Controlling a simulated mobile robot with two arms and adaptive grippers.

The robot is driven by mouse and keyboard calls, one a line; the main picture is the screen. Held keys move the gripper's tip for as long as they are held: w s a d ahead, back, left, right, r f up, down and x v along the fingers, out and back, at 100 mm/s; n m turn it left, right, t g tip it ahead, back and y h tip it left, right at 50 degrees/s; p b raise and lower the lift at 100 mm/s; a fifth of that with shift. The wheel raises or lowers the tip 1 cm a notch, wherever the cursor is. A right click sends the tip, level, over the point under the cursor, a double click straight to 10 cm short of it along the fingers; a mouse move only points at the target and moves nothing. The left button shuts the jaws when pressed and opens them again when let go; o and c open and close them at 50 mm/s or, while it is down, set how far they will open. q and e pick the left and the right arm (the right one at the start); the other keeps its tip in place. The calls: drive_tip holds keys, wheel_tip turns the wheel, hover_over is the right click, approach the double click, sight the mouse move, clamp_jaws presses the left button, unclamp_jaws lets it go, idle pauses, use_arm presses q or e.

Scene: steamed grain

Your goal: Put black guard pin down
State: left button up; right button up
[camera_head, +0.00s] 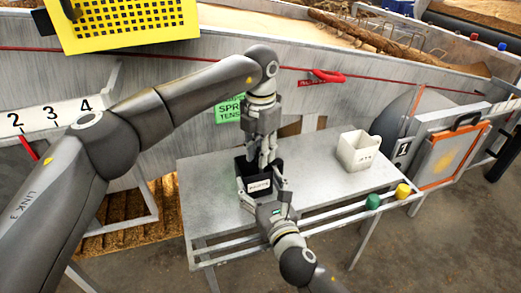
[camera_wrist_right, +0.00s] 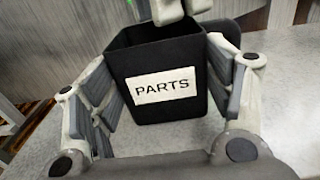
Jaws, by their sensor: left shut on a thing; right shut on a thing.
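A black bin (camera_wrist_right: 171,50) with a white PARTS label (camera_wrist_right: 163,86) stands on the grey metal table; it also shows in the head view (camera_head: 242,172). My right gripper (camera_wrist_right: 165,100) is shut on the bin, with one finger against each side. In the head view my right gripper (camera_head: 262,197) reaches it from the front. My left gripper (camera_head: 264,163) points down over the bin's opening. Its fingertips (camera_wrist_right: 184,10) show at the top of the wrist view. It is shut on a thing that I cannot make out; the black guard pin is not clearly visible.
A white container (camera_head: 358,151) stands on the right of the table (camera_head: 210,195). A green knob (camera_head: 372,201) and a yellow knob (camera_head: 403,191) sit at the front rail. A yellow perforated guard (camera_head: 125,22) is at upper left. The table between bin and container is clear.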

use_arm(q)
drive_tip(key=shift+f, duration=0.4)
drive_tip(key=o, duration=1)
wheel_tip(320, 180, up, 13)
drive_tip(key=shift+r, duration=0.15)
use_arm(e)
drive_tip(key=o, duration=1.1)
drive_tip(key=shift+o, duration=0.2)
